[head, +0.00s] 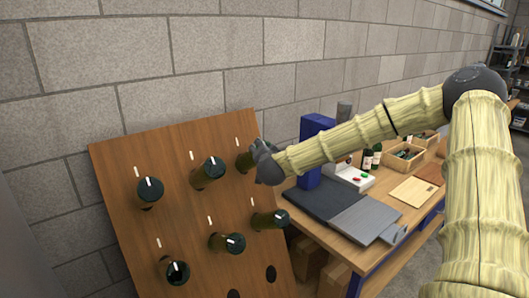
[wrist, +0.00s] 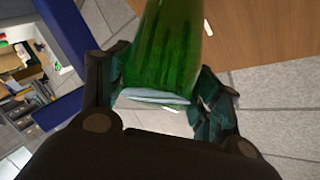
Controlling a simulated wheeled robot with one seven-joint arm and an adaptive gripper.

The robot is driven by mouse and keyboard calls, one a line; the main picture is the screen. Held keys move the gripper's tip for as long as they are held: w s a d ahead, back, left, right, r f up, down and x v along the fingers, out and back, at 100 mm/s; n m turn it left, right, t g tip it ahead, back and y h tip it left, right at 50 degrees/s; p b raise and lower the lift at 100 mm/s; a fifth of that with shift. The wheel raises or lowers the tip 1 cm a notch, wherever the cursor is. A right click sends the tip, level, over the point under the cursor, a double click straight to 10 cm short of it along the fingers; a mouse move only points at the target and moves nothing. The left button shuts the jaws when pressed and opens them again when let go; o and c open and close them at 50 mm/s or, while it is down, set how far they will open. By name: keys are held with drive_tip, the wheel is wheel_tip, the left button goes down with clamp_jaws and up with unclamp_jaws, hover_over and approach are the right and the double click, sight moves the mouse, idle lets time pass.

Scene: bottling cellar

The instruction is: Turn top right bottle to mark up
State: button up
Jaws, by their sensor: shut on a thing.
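The top right bottle (head: 243,162) is dark green and sits in the upper right hole of the leaning wooden board (head: 119,160). My gripper (head: 262,162) is at its base end and covers most of it in the head view. In the wrist view, my gripper (wrist: 163,92) is shut around the green bottle (wrist: 168,45), one finger on each side. A pale strip shows at the bottle's base; I cannot tell whether it is its mark. A white line (head: 237,144) is on the board above this bottle. The mark's direction is hidden in the head view.
Other bottles stick out close by: top middle (head: 208,172), top left (head: 149,189), lower right (head: 270,219), lower middle (head: 227,242), lower left (head: 174,271). A workbench (head: 318,238) stands right of the board, with a blue upright (head: 313,135) near my gripper. A block wall is behind.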

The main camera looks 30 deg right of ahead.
drive_tip(key=shift+d, duration=0.1)
drive_tip(key=o, duration=1)
drive_tip(key=shift+s, duration=0.1)
drive_tip(key=v, duration=1.1)
drive_tip(key=shift+s, duration=0.35)
drive_tip(key=shift+r, duration=0.1)
